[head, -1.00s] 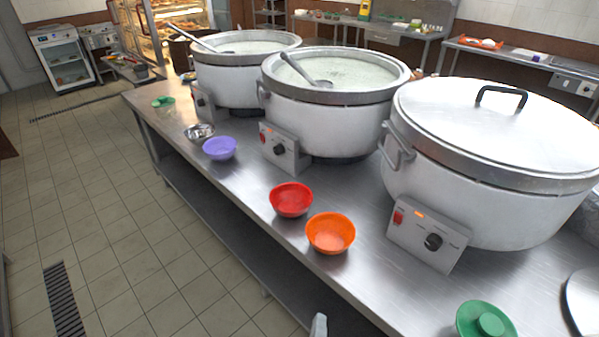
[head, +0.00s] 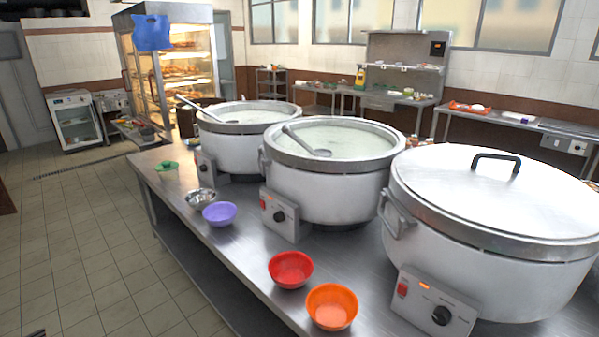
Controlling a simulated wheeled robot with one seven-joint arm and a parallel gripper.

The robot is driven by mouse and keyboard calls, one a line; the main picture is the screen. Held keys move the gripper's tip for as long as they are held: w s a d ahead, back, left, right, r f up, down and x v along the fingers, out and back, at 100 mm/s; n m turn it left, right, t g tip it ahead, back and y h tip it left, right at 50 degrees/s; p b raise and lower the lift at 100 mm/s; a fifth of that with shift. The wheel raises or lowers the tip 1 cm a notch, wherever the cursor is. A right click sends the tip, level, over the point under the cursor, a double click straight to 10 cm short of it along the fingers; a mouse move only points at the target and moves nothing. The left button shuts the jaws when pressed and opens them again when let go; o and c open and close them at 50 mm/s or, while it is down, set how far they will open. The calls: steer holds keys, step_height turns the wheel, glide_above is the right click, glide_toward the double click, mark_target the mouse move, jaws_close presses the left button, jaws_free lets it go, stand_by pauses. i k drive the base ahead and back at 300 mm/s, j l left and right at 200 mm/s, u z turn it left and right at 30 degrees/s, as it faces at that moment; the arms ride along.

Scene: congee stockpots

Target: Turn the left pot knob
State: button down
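Three large white stockpots stand in a row on a steel table. The left pot (head: 240,150) is the farthest, open, with pale congee and a ladle (head: 207,109) in it. Its control box (head: 205,168) faces the front left, and its dark knob (head: 204,168) is small and hard to make out. The middle pot (head: 330,190) is also open with a ladle; its knob (head: 279,216) is black beside a red switch. The right pot (head: 480,262) has a lid on, and its black knob (head: 441,315) is near the bottom edge. My gripper is not in view.
The tiled floor (head: 80,240) left of the table is clear.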

mark_target(441, 316)
steer(key=k+l, duration=0.15)
steer(key=l, duration=0.3)
steer(key=k+l+z, duration=0.1)
steer(key=l, duration=0.35)
steer(key=k+l, duration=0.1)
steer(key=l, duration=0.35)
steer(key=k+l+z, duration=0.1)
steer(key=l, duration=0.35)
steer(key=u, duration=0.2)
